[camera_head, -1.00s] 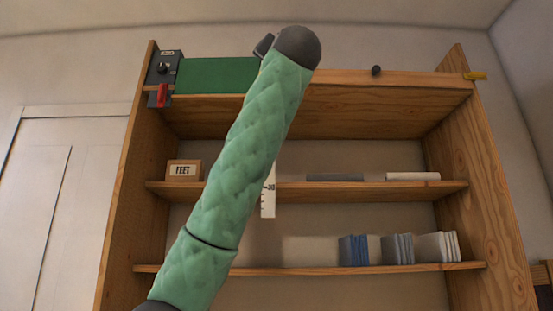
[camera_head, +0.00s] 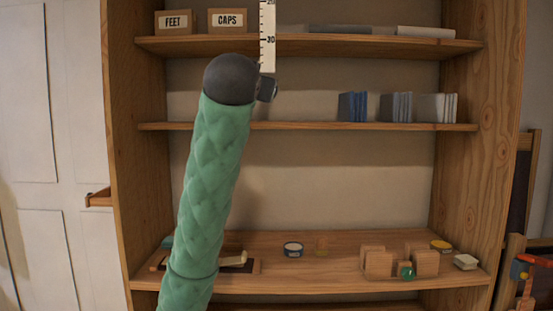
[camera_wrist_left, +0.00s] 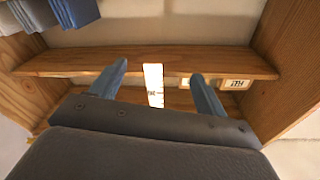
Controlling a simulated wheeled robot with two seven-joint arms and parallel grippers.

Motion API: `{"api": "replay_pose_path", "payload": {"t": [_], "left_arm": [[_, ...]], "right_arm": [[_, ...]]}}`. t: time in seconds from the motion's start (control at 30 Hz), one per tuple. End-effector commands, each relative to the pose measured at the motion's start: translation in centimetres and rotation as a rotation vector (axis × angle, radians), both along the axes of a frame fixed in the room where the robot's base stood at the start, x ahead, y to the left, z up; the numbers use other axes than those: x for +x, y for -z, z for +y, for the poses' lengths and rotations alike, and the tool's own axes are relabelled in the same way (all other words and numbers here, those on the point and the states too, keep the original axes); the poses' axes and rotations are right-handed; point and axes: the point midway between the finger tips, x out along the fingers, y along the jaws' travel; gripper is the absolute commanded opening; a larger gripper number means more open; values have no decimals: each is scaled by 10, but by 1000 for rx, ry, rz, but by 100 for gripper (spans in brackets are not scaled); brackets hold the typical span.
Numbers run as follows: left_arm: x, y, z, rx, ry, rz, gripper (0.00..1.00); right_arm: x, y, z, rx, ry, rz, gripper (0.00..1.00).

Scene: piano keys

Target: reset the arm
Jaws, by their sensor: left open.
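My left arm (camera_head: 213,165), green and padded with a dark rounded end, rises from the bottom left in the head view, in front of the shelves. My left gripper (camera_wrist_left: 157,72) shows in the left wrist view with two blue-grey fingers spread apart and nothing between them; its fingers are not seen in the head view. A white measuring strip (camera_wrist_left: 153,85) appears beyond the gap between the fingers. It also hangs at the upper shelf in the head view (camera_head: 267,40). My right gripper is not in view.
A wooden shelf unit (camera_head: 480,130) fills the view. It holds a FEET box (camera_head: 174,22), a CAPS box (camera_head: 227,20), blue books (camera_head: 352,107), grey books (camera_head: 396,107), and wooden blocks (camera_head: 425,262) with small tins below. A white door (camera_head: 40,150) stands at left.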

Motion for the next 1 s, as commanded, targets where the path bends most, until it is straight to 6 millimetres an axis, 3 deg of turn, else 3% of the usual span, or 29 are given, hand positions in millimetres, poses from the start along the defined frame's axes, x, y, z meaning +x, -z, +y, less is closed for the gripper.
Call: {"api": "replay_pose_path", "payload": {"t": [0.1,0.47,1.0], "left_arm": [[4,44,6,-10,24,57,75],[-4,171,23,-41,76,218,75],[-51,346,48,-86,104,460,75]], "right_arm": [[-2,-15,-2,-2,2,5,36],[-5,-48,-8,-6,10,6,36],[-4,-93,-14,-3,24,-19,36]]}}
